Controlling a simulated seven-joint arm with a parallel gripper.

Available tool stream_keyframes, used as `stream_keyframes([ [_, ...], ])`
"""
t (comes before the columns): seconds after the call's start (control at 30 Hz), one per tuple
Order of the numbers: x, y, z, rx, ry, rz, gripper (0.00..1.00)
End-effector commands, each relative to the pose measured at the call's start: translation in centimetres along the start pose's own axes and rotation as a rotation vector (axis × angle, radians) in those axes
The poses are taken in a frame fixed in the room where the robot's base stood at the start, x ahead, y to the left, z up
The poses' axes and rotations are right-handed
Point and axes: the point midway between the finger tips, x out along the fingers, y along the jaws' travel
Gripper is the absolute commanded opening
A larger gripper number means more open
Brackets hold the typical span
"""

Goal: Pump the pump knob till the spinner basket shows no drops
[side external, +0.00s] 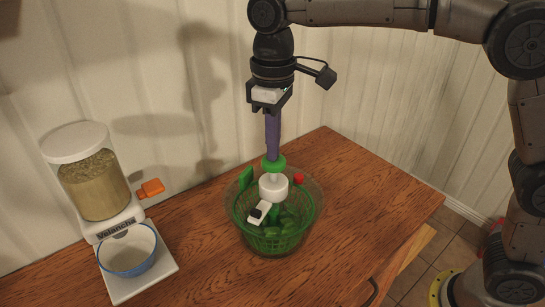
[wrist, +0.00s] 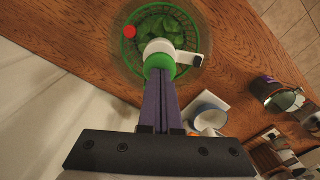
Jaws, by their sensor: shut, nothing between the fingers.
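The green pump knob (side external: 274,164) sits on top of a white hub (side external: 273,187) over the spinner basket (side external: 262,238), a green mesh basket with green leaves inside a clear bowl. In the wrist view the knob (wrist: 157,62) is right at the fingertips. My gripper (side external: 273,155) points straight down with its purple fingers shut and empty, its tips at the top of the knob, apparently touching it. In the wrist view the gripper (wrist: 160,75) hides part of the knob. The basket is too small to tell whether drops show on it.
A red button (side external: 298,179) and a white arm with a black piece (side external: 259,212) are on the spinner. A grain dispenser (side external: 95,180) with an orange lever (side external: 151,188) stands left, over a blue-rimmed bowl (side external: 128,250). The wooden counter (side external: 370,200) is clear to the right.

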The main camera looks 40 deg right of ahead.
Motion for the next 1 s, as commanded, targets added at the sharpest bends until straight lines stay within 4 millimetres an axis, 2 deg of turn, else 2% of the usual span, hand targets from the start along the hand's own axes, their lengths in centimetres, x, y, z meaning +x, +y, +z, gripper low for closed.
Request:
stream_keyframes([
  [0.27, 0.3, 0.0, 0.0, 0.000, -0.002, 0.000, 0.00],
  [0.57, 2.9, 0.0, 0.1, 0.000, -0.003, 0.000, 0.00],
  [0.77, 2.3, 0.0, 0.0, 0.000, 0.000, 0.000, 0.00],
  [1.0, 0.3, 0.0, 0.0, 0.000, 0.000, 0.000, 0.00],
])
